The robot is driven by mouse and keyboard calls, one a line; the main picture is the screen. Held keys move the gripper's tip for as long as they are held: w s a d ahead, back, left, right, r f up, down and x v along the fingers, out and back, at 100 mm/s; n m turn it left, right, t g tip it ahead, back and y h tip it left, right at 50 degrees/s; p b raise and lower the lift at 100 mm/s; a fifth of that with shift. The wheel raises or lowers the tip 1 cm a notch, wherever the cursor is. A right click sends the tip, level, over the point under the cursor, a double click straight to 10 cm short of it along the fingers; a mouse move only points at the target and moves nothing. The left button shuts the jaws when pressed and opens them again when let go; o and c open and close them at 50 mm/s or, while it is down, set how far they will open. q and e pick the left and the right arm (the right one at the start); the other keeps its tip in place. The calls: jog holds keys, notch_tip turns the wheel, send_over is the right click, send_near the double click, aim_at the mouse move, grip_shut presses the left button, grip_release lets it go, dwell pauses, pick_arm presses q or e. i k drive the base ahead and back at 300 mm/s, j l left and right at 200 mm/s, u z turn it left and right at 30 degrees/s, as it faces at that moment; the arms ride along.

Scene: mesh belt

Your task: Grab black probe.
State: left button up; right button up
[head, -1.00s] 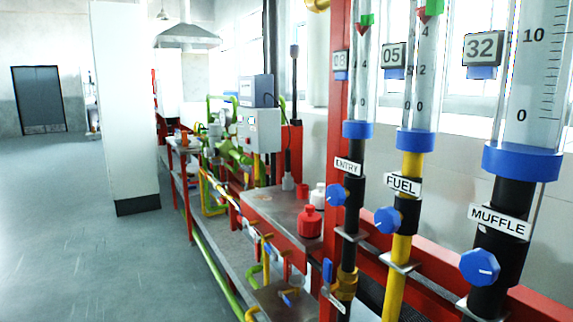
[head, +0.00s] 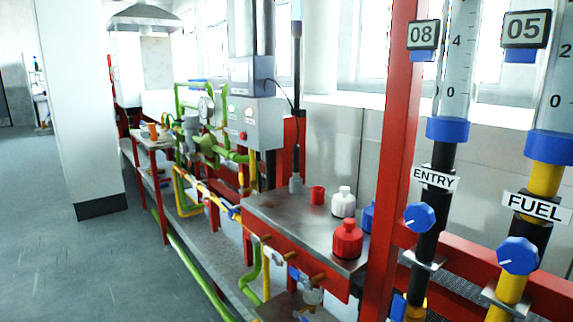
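Neither of my grippers is in view.
On the bench top (head: 290,217) stand a red cup (head: 318,195), a white bottle (head: 343,202) and a red bottle (head: 347,240). A red post (head: 401,120) and labelled flow tubes stand at right. Pipes line the bench. Open floor (head: 110,265) lies at left.

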aim_at(296, 148)
jog(key=i+j, duration=0.2)
jog(key=j, duration=0.15)
jog(key=i+j+z, duration=0.1)
jog(key=i+j, duration=0.35)
jog(key=j, duration=0.25)
jog(key=i+j+z, duration=0.1)
jog(key=j, duration=0.25)
jog(key=i+j+z, duration=0.1)
jog(key=i+j, duration=0.4)
jog(key=j, duration=0.3)
jog(key=i+j+z, duration=0.1)
jog(key=j, duration=0.3)
jog(key=i, duration=0.05)
